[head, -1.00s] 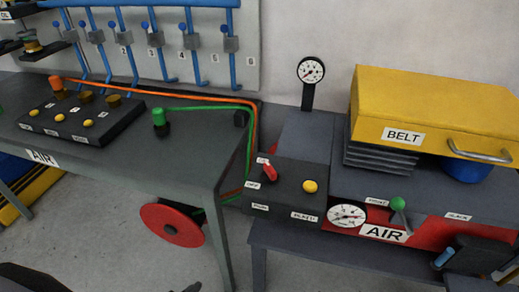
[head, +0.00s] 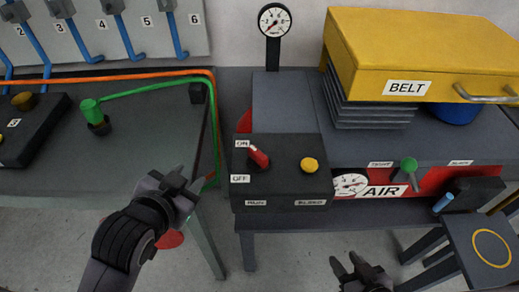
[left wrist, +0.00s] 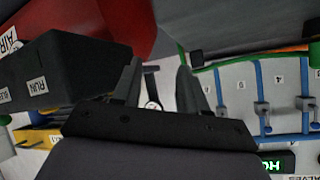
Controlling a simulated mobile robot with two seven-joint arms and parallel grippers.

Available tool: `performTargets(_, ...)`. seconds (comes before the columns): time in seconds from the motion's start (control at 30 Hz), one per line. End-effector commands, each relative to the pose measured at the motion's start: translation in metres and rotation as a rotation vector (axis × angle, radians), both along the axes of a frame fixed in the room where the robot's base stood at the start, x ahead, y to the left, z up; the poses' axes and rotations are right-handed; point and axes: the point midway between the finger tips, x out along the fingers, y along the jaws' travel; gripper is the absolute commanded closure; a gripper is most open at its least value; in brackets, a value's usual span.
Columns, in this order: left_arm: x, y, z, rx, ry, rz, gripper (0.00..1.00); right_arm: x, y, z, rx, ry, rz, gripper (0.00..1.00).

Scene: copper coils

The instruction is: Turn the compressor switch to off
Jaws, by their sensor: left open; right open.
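My left gripper (head: 196,180) is open and empty, left of the box and apart from the switch in the head view. In the left wrist view, its open fingers (left wrist: 160,90) have the box (left wrist: 75,70) with its RUN label to their left; the switch lever is not visible there. My right gripper (head: 356,265) is open, low in front of the compressor bench.
A yellow knob (head: 309,165) sits right of the switch. A gauge (head: 350,184) and green-topped lever (head: 408,166) are further right. A yellow BELT box (head: 420,50) stands behind. Orange and green hoses (head: 214,110) run down the left table's edge.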

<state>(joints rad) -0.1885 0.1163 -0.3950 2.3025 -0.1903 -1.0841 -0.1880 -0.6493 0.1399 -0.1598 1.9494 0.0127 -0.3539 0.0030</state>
Motion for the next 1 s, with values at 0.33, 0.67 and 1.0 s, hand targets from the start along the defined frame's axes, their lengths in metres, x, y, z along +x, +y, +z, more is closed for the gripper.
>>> performTargets(0.33,0.056,-0.135,0.180,0.264,-0.854,-0.380,0.57,0.000,0.000,0.000,-0.001,0.000,-0.001,0.57)
performTargets(0.67,-0.038,-0.273,0.286,0.659,-1.797,-0.767,0.57,0.000,0.000,0.000,-0.001,0.000,-0.001,0.57)
performTargets(1.0,-0.132,-0.332,0.213,-1.079,2.605,1.228,0.57,0.000,0.000,-0.001,-0.001,0.001,-0.001,0.57)
